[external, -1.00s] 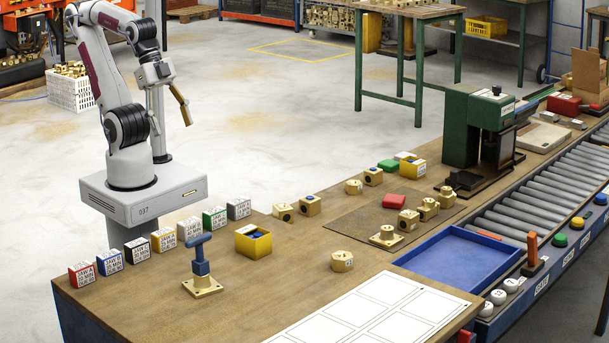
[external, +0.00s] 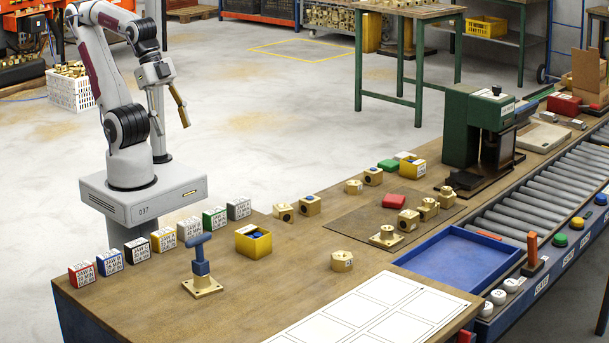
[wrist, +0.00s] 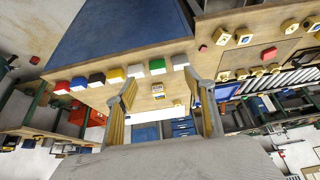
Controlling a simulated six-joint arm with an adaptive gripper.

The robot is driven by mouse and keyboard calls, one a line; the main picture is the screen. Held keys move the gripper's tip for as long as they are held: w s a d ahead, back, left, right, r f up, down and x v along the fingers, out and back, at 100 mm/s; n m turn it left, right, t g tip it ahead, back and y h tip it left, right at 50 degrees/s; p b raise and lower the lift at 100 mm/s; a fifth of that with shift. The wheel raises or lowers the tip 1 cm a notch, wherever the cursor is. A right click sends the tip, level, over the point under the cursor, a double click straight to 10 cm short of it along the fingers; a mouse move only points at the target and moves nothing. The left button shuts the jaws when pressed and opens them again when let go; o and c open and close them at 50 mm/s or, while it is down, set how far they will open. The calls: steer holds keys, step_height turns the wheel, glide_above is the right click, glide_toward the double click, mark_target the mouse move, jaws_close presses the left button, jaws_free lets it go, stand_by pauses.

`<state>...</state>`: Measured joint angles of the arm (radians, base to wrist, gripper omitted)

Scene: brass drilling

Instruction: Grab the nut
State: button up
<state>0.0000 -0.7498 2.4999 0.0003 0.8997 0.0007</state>
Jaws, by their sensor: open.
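Which brass piece is the nut is not certain; a six-sided brass nut (external: 341,261) lies flat and alone on the brown bench, left of the blue tray. Similar brass pieces, such as a hex one on a square flange (external: 386,236), stand farther back. My gripper (external: 176,138) is raised over the far side of the bench, far from the nut, with its fingers spread and nothing between them. In the wrist view, my gripper (wrist: 160,80) shows two yellow-padded fingers wide apart, framing a distant yellow box (wrist: 158,89).
A blue-handled brass fixture (external: 202,275) stands at the bench's near left. A row of coloured labelled blocks (external: 163,239) lines the left edge. A yellow bin (external: 253,240), a blue tray (external: 455,262) and a green press (external: 475,130) are farther right. White printed sheets (external: 370,315) cover the front.

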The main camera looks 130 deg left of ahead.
steer(key=w+a+r+m+t+y, duration=0.15)
steer(key=w+a+m, duration=0.35)
steer(key=w, duration=0.7)
steer(key=w+a+r+m+t, duration=0.1)
steer(key=w+a+m+t, duration=0.1)
steer(key=w+m, duration=0.75)
steer(key=w+a+r+m+t+y, duration=0.15)
steer(key=w+a+m, duration=0.3)
steer(key=w, duration=0.95)
steer(key=w+f+m+t+h, duration=0.1)
steer(key=w+f+m+h, duration=0.1)
steer(key=w+f+m, duration=0.3)
steer(key=m+h, duration=0.7)
steer(key=m, duration=1)
glide_toward(342, 261)
steer(key=shift+w+a+f, duration=0.15)
steer(key=shift+w+a, duration=0.05)
steer(key=shift+a, duration=0.35)
steer(key=shift+w+a+f, duration=0.2)
steer(key=shift+a, duration=0.3)
steer(key=shift+s+d+f+m+h, duration=0.1)
steer(key=shift+d+f+m+h, duration=0.1)
steer(key=shift+f+m+h, duration=0.25)
steer(key=shift+f, duration=0.1)
steer(key=shift+x, duration=1.25)
